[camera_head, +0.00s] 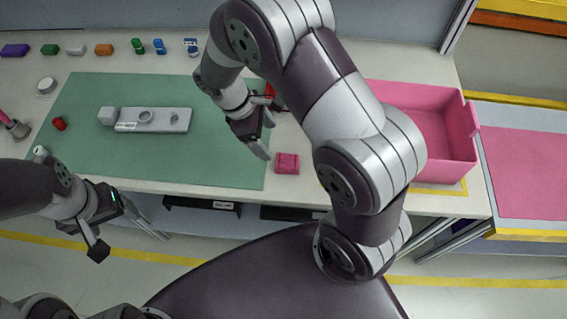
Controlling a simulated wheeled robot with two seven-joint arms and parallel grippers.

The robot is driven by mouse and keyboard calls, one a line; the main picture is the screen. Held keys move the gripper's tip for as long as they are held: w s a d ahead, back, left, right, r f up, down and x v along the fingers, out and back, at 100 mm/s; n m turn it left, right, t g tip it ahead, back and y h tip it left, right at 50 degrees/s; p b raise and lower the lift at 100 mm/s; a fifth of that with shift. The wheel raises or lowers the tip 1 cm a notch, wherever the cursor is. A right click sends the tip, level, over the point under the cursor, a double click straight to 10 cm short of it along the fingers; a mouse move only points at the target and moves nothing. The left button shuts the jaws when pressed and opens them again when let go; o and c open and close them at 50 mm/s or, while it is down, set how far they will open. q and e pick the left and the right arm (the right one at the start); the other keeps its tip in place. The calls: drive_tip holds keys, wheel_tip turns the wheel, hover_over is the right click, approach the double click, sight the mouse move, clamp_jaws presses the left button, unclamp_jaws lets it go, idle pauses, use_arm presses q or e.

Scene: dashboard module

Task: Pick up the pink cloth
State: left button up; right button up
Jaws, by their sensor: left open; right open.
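The pink cloth (287,163) is a small folded square. It lies flat on the pale table just right of the green mat's front right corner. My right gripper (264,140) is open and empty, above and a little left of the cloth, and apart from it. My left gripper (118,226) is open and empty off the table's front edge at the lower left. Part of its jaws is hard to make out.
A grey module (172,120) lies on the green mat (215,160). A large pink bin (448,165) stands at the right of the table, behind my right arm. Several small coloured items line the back edge. A red object (59,124) sits on the mat's left side.

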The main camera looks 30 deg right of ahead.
sight(286, 161)
drive_tip(key=x, duration=0.5)
drive_tip(key=p+x, duration=0.1)
drive_tip(key=x, duration=0.5)
drive_tip(key=shift+s+r, duration=0.1)
drive_tip(key=shift+s, duration=0.15)
drive_tip(key=c, duration=1.1)
